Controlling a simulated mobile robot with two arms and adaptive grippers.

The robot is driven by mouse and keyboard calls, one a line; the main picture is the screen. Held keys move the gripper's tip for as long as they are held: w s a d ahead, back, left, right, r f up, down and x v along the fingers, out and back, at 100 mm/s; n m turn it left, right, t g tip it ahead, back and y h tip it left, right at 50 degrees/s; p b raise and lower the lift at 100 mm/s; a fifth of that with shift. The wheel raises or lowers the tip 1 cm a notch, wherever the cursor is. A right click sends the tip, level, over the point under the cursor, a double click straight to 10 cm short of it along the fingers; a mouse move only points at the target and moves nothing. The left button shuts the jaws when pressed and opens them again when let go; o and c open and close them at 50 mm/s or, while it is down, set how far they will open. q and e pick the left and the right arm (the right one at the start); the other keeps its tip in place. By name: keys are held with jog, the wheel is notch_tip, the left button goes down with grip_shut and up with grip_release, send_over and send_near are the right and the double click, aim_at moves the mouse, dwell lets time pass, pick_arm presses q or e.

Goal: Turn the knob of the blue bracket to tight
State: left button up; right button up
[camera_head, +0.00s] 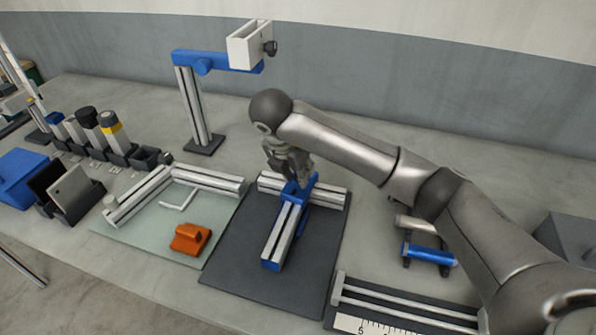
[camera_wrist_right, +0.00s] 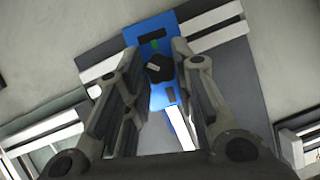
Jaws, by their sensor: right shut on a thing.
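The blue bracket (camera_head: 312,184) sits where two silver rails meet on a dark mat in the head view. In the right wrist view the bracket (camera_wrist_right: 143,32) carries a black knob (camera_wrist_right: 160,69) with a pale mark on it. A dark strip and a small green mark lie beside the knob on the bracket. My right gripper (camera_head: 292,178) comes down over the bracket from above and hides the knob in the head view. In the right wrist view its two fingers (camera_wrist_right: 157,58) stand on either side of the knob, closed on it. My left gripper is not in view.
The dark mat (camera_head: 225,262) has bare room around the rails. An orange block (camera_head: 190,238) lies on a pale green mat to the left. A stand with a blue arm (camera_head: 210,62) holds a white box behind. A blue roller (camera_head: 430,254) lies right, near my right arm.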

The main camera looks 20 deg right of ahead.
jog(key=shift+w+m+g+h, duration=0.1)
jog(key=shift+m+g+h, duration=0.25)
jog(key=shift+m, duration=0.85)
jog(key=shift+w+a+m+g+p, duration=0.1)
jog(key=shift+m+g+p, duration=0.7)
jog(key=shift+m, duration=1)
dwell(2.1)
jog(key=o, duration=1)
jog(key=shift+h, duration=0.25)
jog(key=shift+o, duration=0.2)
jog(key=shift+r, duration=0.1)
jog(key=shift+a+r+t, duration=0.25)
jog(key=shift+a+r, duration=0.05)
jog(key=shift+r, duration=0.35)
jog(key=v, duration=1)
jog(key=shift+r, duration=0.2)
jog(key=shift+a, duration=0.1)
